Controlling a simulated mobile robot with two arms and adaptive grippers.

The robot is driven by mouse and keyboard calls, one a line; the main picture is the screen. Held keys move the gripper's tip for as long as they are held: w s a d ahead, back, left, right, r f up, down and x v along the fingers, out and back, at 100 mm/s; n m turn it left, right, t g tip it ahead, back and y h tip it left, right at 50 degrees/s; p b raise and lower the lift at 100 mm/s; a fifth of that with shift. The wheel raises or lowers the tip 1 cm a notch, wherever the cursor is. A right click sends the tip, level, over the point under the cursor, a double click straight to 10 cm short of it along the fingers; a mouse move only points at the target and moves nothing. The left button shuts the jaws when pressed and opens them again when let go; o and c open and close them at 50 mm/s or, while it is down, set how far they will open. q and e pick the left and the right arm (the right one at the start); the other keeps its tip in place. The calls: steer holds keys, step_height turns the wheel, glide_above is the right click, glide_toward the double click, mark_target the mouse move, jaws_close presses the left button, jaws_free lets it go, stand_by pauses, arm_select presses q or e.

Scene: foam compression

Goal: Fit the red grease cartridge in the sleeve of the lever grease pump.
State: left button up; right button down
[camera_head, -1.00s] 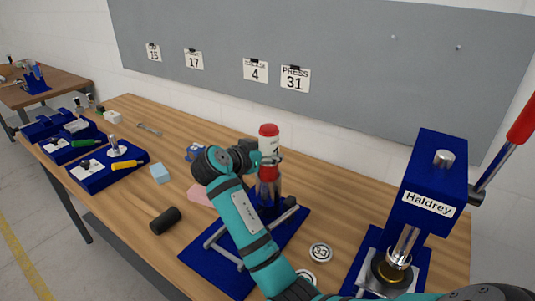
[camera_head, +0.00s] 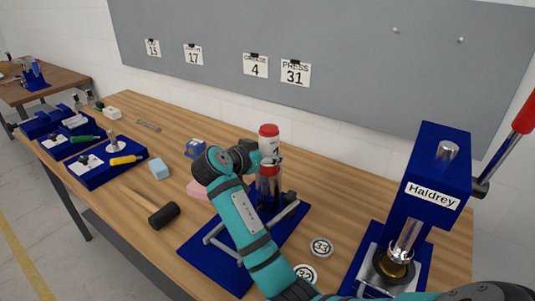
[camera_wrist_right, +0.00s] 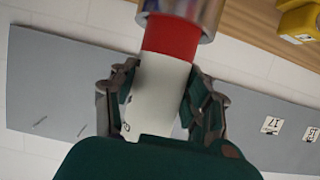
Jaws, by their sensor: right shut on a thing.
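The grease cartridge (camera_head: 268,149) is upright, with a red cap, a white body and a red lower part. My right gripper (camera_head: 256,156) is shut on its white body, with a finger on each side in the right wrist view (camera_wrist_right: 158,100). The red lower part (camera_wrist_right: 170,38) meets the metal rim of the sleeve (camera_wrist_right: 208,12), and its lower end is hidden there. The lever grease pump's sleeve (camera_head: 268,188) stands upright on a blue base (camera_head: 210,262), partly behind my right arm. My left gripper is out of view.
A blue Haldrey press (camera_head: 432,185) with a red-tipped lever stands at the right. Blue tool stands (camera_head: 100,175) are at the left.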

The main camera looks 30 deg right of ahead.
steer(key=shift+f+b, duration=0.65)
steer(key=shift+f, duration=0.25)
steer(key=c, duration=0.5)
jaws_free()
